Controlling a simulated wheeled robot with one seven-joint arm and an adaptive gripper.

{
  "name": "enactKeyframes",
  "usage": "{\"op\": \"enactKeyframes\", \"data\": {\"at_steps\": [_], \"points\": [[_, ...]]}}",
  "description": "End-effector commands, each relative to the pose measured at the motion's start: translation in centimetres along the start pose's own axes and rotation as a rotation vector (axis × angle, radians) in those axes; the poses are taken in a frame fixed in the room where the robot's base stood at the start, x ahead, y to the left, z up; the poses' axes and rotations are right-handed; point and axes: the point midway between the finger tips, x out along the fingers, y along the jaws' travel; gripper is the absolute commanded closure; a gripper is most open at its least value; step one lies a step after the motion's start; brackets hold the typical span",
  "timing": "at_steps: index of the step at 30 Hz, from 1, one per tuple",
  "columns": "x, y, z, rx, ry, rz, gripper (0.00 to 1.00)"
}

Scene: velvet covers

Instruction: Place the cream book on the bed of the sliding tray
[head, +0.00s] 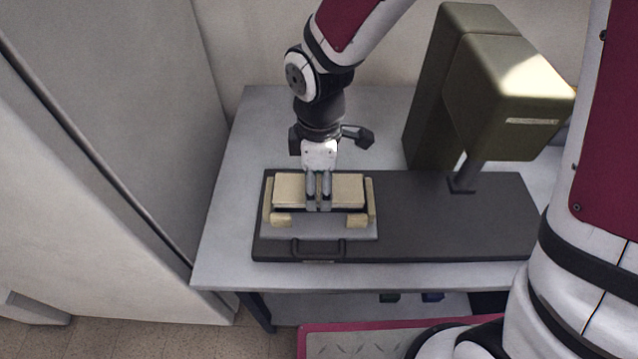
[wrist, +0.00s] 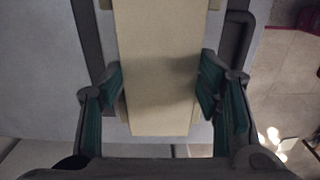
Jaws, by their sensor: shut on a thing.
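The cream book (head: 345,190) lies level over the sliding tray (head: 345,229) at the left of the dark machine base. The tray has a grey bed, cream side blocks and a dark front handle. My gripper (head: 318,205) points down at the middle of the book, its fingers shut on it. In the wrist view the book (wrist: 158,60) runs between the green-padded fingers of my gripper (wrist: 160,92). The book sits between the side blocks; I cannot tell whether its underside touches the bed, as the contact is hidden.
An olive press-like machine (head: 510,95) stands at the back right, its post coming down to the dark base plate (head: 470,215). The grey table (head: 225,250) is clear left of the base. A tall pale cabinet (head: 110,110) stands close on the left.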

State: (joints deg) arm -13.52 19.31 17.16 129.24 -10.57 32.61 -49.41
Motion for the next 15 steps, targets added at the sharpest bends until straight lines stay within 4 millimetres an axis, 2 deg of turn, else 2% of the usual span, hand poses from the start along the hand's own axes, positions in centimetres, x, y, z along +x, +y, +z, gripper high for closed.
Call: {"op": "enactKeyframes", "data": {"at_steps": [4, 15], "points": [[2.0, 0.0, 0.0, 0.0, 0.0, -0.002, 0.74], [2.5, 0.0, 0.0, 0.001, 0.0, 0.0, 0.74]]}}
